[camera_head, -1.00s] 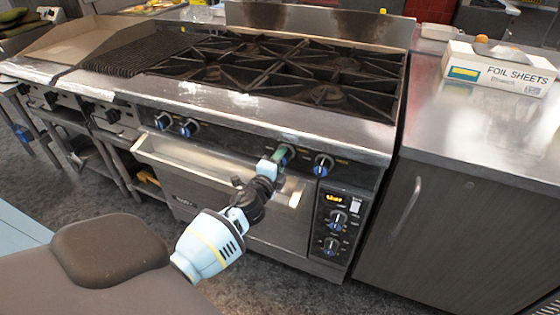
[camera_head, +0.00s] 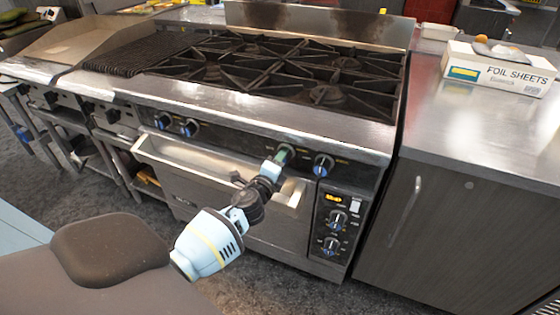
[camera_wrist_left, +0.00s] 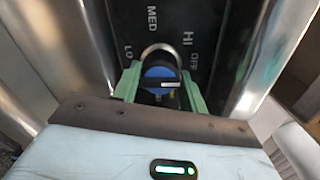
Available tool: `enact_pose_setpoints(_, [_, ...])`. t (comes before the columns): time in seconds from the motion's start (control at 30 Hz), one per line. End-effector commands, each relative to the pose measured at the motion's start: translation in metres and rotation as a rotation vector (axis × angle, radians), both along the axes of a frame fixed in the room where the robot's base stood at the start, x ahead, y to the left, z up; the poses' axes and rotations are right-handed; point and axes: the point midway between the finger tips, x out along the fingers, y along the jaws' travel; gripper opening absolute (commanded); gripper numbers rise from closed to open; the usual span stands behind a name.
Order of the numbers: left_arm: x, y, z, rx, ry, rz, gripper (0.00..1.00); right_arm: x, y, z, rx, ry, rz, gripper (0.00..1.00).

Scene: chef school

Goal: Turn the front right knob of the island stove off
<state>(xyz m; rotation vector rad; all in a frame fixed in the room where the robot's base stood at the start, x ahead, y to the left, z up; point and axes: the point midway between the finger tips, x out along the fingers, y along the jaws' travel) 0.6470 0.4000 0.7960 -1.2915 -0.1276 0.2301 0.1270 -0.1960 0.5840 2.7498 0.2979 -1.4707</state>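The island stove (camera_head: 250,115) has a front panel with several knobs. My left gripper (camera_head: 282,157) is at the knob just left of the rightmost upper knob (camera_head: 323,165). In the left wrist view, a knob with a blue face (camera_wrist_left: 158,75) sits between the green fingers of my left gripper (camera_wrist_left: 160,88), one on each side. I cannot tell whether the fingers press on it. Its white mark points right in that view. Labels LO, MED, HI and OFF show around it, with OFF on the right. My right gripper is not in view.
The oven door handle (camera_head: 215,172) runs just below the knobs. Another pair of upper knobs (camera_head: 189,128) is at the left. Lower oven controls (camera_head: 337,220) are at the right. A counter with a foil sheets box (camera_head: 500,70) stands to the right.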

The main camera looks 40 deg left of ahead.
Motion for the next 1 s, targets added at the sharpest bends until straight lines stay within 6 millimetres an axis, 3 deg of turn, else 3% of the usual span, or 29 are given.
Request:
enact_pose_setpoints(0.03, [0.000, 0.000, -0.001, 0.004, 0.002, 0.000, 0.48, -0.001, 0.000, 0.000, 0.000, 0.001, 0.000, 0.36])
enact_pose_setpoints(0.17, [0.000, 0.000, -0.001, 0.002, 0.001, 0.000, 0.64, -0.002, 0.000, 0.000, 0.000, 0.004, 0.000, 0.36])
enact_pose_setpoints(0.53, [-0.005, -0.001, 0.000, 0.001, 0.001, 0.000, 0.64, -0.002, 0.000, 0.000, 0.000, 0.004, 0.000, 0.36])
enact_pose_setpoints(1.0, [-0.064, -0.016, 0.001, 0.001, 0.001, -0.001, 0.64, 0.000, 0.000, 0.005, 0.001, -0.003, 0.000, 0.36])
